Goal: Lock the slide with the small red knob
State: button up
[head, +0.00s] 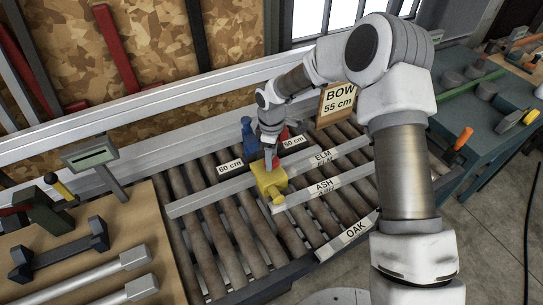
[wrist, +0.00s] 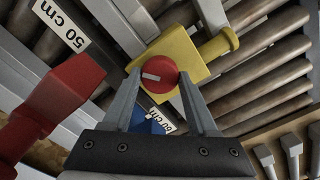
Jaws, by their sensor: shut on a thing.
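The small red knob (wrist: 158,75) has a pale bar across its face and sits on the side of a yellow block (wrist: 185,50). In the wrist view, my gripper (wrist: 160,80) has one finger on each side of the knob and is shut on it. In the head view, the yellow block (head: 270,182), the slide, sits on the rail over the rollers, and my gripper (head: 268,158) reaches down to it from behind. The knob is too small and covered to make out clearly there.
A blue block (head: 248,135) stands by the 60 cm label (head: 230,168). A red block (wrist: 60,95) is close on the left in the wrist view, near the 50 cm label (wrist: 61,27). A sign (head: 338,101) reads BOW 55 cm. ELM, ASH and OAK strips cross the rollers.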

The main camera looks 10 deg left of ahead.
jog(key=shift+b, duration=0.3)
jog(key=m+b, duration=0.2)
jog(key=shift+f+m, duration=0.1)
jog(key=shift+m, duration=0.3)
jog(key=shift+m+b, duration=1.3)
jog(key=shift+m, duration=0.9)
jog(key=o, duration=1.4)
jog(key=shift+r, duration=0.2)
notch_tip(320, 180, up, 17)
jog(key=shift+r, duration=0.2)
